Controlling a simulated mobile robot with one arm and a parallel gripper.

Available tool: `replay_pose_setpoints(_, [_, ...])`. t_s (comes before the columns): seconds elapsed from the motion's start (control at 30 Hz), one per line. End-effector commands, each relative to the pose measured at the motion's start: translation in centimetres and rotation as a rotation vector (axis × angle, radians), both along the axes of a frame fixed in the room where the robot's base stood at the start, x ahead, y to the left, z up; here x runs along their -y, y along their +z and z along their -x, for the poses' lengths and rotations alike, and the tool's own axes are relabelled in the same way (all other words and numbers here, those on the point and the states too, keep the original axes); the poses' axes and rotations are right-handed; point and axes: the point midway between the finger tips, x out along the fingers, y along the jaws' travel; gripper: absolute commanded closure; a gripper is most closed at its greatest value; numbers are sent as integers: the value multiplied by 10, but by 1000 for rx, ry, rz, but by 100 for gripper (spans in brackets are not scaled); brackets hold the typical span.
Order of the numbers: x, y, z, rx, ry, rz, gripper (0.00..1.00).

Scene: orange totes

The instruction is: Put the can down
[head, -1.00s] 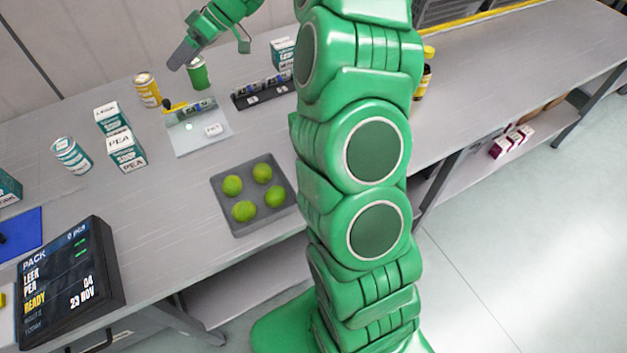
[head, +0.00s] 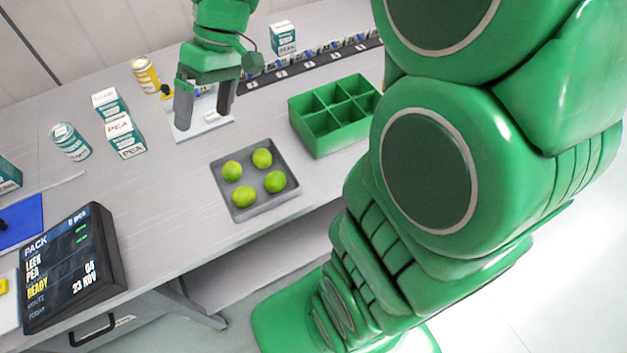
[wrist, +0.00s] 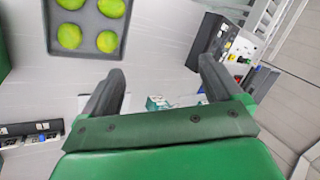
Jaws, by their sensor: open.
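My gripper (head: 205,108) is open, fingers pointing down, above the pale flat plate (head: 190,134) on the bench. The wrist view shows the fingers apart with no can between them (wrist: 160,82). A yellow can (head: 146,75) stands upright left of and behind the gripper. A teal and white can (head: 70,142) stands at the left, beside the boxes. The green can from the earlier frame is not visible now; my gripper and arm cover that area.
A grey tray (head: 220,180) of limes lies in front of the plate. A green divided crate (head: 325,143) stands to its right. PEA boxes (head: 125,137) stand at left, near a display screen (head: 68,268). A dark strip of several items runs behind.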

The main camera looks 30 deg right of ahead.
Motion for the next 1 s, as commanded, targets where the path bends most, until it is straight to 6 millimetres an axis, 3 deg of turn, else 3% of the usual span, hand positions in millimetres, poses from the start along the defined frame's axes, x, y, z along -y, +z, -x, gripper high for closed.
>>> replay_pose_setpoints(0.2, [16, -5, 57, -51, -92, 139, 7])
replay_pose_setpoints(0.6, [61, -21, 154, -99, -310, 392, 7])
replay_pose_setpoints(0.8, [85, -28, 190, -101, -420, 494, 7])
replay_pose_setpoints(1.0, [95, -33, 206, -103, -469, 534, 7])
